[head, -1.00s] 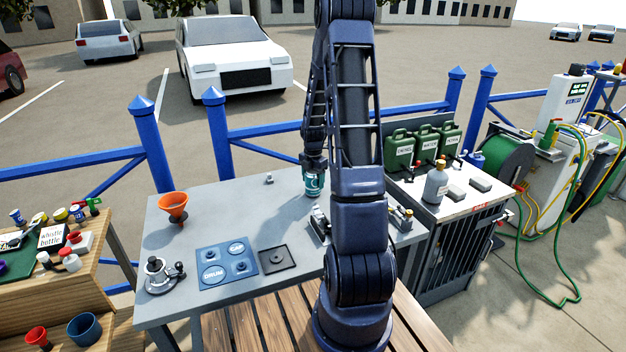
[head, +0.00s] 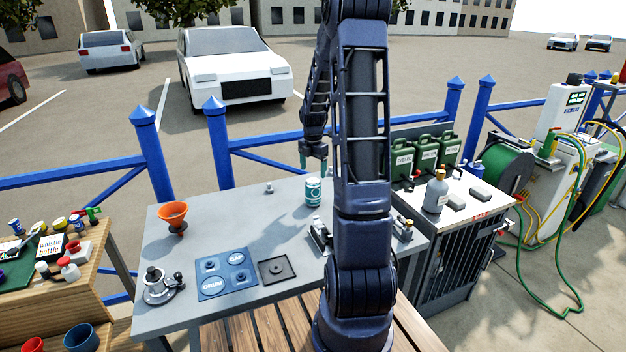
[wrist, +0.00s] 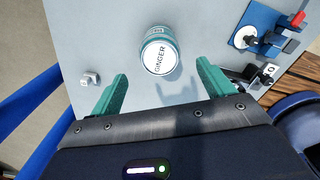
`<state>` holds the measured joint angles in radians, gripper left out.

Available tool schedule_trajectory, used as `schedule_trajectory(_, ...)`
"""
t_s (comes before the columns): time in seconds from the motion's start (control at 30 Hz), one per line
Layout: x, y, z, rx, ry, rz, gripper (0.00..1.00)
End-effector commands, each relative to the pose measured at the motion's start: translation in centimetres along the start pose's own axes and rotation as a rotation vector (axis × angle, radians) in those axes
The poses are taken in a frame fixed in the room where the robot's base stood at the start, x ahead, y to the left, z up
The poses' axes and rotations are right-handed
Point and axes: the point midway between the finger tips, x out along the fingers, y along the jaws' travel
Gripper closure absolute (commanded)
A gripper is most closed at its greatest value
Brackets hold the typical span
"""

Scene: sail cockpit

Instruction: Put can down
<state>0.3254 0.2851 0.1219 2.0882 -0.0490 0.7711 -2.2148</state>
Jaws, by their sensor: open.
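The can (head: 313,192) is teal with a pale band and stands upright on the grey table (head: 215,205), near its back edge. In the wrist view the can (wrist: 159,52) shows its white lid, marked "GINGER", beyond the fingertips. My gripper (head: 314,162) is above the can and apart from it. In the wrist view my gripper (wrist: 159,82) has its two green fingers spread wide, with nothing between them.
An orange funnel (head: 173,215), a blue panel marked "DRUM" (head: 227,273), a dark square plate (head: 278,268) and a metal device (head: 160,287) are on the table. A small metal piece (head: 269,187) lies left of the can. A blue fence (head: 265,153) runs behind.

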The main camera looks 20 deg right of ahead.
Motion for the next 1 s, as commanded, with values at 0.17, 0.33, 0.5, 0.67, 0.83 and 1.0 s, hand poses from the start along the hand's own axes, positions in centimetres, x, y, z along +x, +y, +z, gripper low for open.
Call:
schedule_trajectory(0.17,-2.0,0.0,0.1,0.0,-0.002,0.002,0.19)
schedule_trajectory(0.33,-3.1,-0.1,-0.4,0.024,-0.006,0.004,0.19)
schedule_trajectory(0.5,-6.2,-1.3,-2.6,0.176,-0.032,0.028,0.19)
schedule_trajectory(0.67,-9.9,-3.2,-5.8,0.403,-0.056,0.069,0.19)
schedule_trajectory(0.83,-13.2,-5.6,-9.2,0.648,-0.067,0.122,0.19)
schedule_trajectory(1.0,-15.9,-8.4,-12.6,0.893,-0.059,0.182,0.19)
